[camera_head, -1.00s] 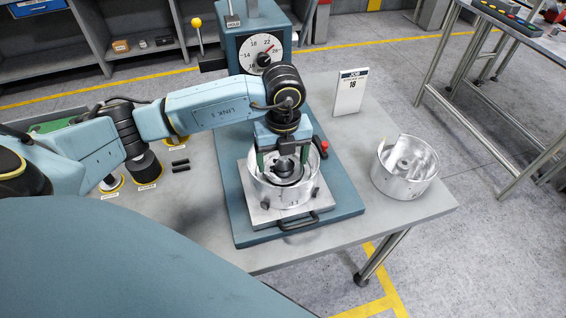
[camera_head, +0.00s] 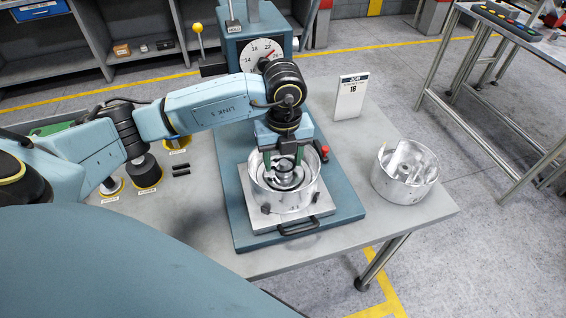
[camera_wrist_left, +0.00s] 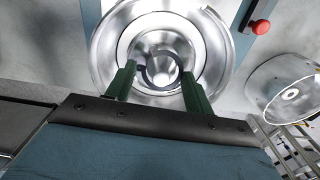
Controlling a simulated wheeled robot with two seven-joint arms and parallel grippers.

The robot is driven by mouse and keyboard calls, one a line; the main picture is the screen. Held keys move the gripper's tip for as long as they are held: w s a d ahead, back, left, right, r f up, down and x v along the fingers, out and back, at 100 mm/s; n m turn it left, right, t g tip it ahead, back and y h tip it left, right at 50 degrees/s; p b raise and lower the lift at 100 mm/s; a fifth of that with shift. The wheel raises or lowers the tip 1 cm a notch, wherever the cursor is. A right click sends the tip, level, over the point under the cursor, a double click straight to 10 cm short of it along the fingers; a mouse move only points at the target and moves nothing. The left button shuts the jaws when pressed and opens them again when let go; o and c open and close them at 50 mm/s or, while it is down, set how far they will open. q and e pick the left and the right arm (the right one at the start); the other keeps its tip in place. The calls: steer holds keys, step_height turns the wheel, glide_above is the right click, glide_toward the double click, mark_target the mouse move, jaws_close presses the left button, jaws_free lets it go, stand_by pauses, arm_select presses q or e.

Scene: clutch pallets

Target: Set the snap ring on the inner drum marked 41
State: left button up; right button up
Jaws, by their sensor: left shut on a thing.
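My left gripper (camera_head: 284,168) reaches down from above into a round silver drum (camera_head: 285,203) on the press plate. Its green fingers are shut on a dark, C-shaped snap ring (camera_wrist_left: 143,67), seen between the fingertips in the left wrist view. The ring is over the middle of the drum, among its inner silver parts (camera_wrist_left: 163,40). I cannot tell whether it touches the inner drum. Marks on the drum's front are too small to read. A second silver drum (camera_head: 404,190), open at the top, stands to the right. My right gripper is not in view.
The drum sits on a metal plate with a black handle (camera_head: 298,229) on a blue press base (camera_head: 345,207). A dial (camera_head: 261,54) stands behind, and a red knob (camera_head: 325,150) at the right. A job card (camera_head: 351,97) stands behind. The bench front right is clear.

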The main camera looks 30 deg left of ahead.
arm_select(q)
step_height(320, 180, up, 8)
steer(key=shift+f, duration=0.1)
steer(key=shift+r+m, duration=0.35)
steer(key=shift+m, duration=0.05)
steer(key=m, duration=0.3)
steer(key=m+t, duration=0.1)
steer(key=m, duration=0.3)
steer(key=r+m+t, duration=0.1)
steer(key=m, duration=0.2)
steer(key=shift+s+a+m+h, duration=0.1)
steer(key=shift+s+m+h, duration=0.2)
steer(key=shift+m, duration=0.1)
steer(key=shift+f+b, duration=1.85)
steer(key=shift+f, duration=0.55)
steer(key=shift+f+b, duration=0.9)
steer(key=shift+f, duration=0.05)
steer(key=shift+b, duration=0.35)
